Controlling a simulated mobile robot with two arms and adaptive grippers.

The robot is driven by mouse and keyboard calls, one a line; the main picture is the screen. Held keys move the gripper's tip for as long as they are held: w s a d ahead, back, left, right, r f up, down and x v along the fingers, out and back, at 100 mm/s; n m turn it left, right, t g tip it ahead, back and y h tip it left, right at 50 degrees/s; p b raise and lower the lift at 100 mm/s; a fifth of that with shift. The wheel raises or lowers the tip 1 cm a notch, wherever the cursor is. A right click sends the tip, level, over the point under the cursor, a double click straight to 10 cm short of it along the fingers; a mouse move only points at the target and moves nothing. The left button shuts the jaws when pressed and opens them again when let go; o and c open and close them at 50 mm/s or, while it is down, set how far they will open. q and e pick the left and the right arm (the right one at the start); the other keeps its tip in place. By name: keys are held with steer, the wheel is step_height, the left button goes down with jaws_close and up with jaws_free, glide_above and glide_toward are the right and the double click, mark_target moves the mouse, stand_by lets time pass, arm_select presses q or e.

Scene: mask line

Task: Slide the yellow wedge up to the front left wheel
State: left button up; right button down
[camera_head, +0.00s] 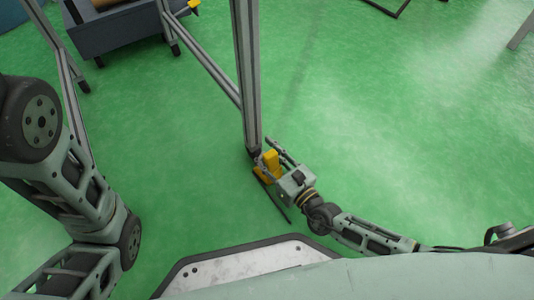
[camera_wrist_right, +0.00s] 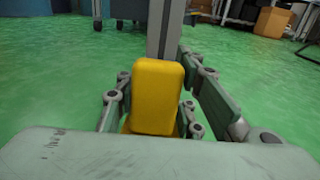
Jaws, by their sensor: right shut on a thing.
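The yellow wedge (camera_head: 271,163) is on the green floor at the foot of a grey metal frame post (camera_head: 246,80). A small dark part, likely the front left wheel (camera_head: 254,154), shows at the post's foot, right beside the wedge. Whether they touch cannot be told. My right gripper (camera_head: 272,172) is low at the floor, shut on the wedge with a finger on each side. In the right wrist view the wedge (camera_wrist_right: 157,95) stands between the fingers and hides the post's foot and wheel. My left arm shows at the left, but its gripper is out of view.
The frame's lower rail (camera_head: 208,63) runs from the post to the back left. A dark grey cart (camera_head: 120,30) on casters stands at the back left. A brown box (camera_wrist_right: 272,21) shows in the right wrist view.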

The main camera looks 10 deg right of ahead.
steer(key=shift+w+f, duration=0.15)
steer(key=shift+f, duration=0.25)
steer(key=c, duration=1.8)
jaws_free()
steer(key=shift+f, duration=0.1)
steer(key=o, duration=0.7)
steer(key=shift+r, duration=0.25)
steer(key=v, duration=1.2)
